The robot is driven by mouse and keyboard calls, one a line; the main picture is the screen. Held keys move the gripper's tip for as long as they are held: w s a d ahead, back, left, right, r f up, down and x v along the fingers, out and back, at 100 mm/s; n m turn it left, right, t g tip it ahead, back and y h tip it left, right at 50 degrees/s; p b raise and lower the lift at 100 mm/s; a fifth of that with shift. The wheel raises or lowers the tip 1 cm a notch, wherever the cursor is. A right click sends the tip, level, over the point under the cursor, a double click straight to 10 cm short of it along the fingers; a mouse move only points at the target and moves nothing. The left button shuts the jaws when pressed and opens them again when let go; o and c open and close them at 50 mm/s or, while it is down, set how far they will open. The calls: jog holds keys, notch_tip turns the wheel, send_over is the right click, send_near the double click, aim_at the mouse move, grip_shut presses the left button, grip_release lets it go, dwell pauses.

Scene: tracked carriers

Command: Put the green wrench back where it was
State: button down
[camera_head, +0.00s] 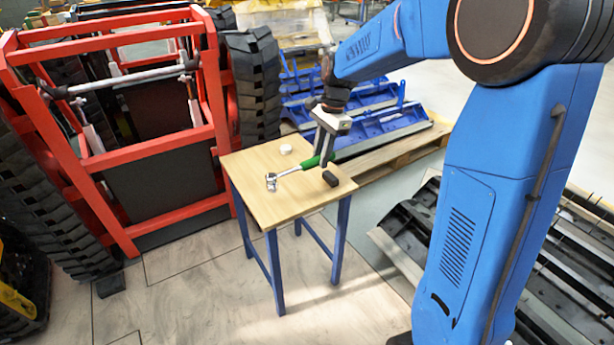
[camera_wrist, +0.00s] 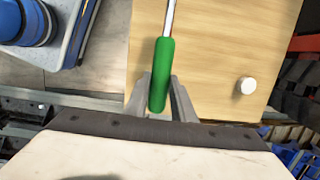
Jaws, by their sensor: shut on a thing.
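The green wrench has a green handle (camera_head: 316,162) and a silver shaft and head (camera_head: 271,182). My gripper (camera_head: 325,153) is shut on the green handle, over the far right part of a small wooden-topped table (camera_head: 268,207). The head of the wrench points left, over the table's left part. In the wrist view the handle (camera_wrist: 162,70) lies between the two fingers (camera_wrist: 161,92), and the shaft runs away over the tabletop (camera_wrist: 215,40); the head is out of that view. I cannot tell whether the wrench touches the tabletop.
A white round piece (camera_head: 286,149) stands near the table's far edge, also in the wrist view (camera_wrist: 248,86). A black block (camera_head: 330,178) lies by the right edge. A red-framed tracked carrier (camera_head: 150,151) stands left; a pallet with blue parts (camera_head: 372,131) is behind. The front tabletop is clear.

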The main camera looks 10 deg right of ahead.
jog(key=shift+f, duration=2.9)
jog(key=c, duration=1.5)
grip_release()
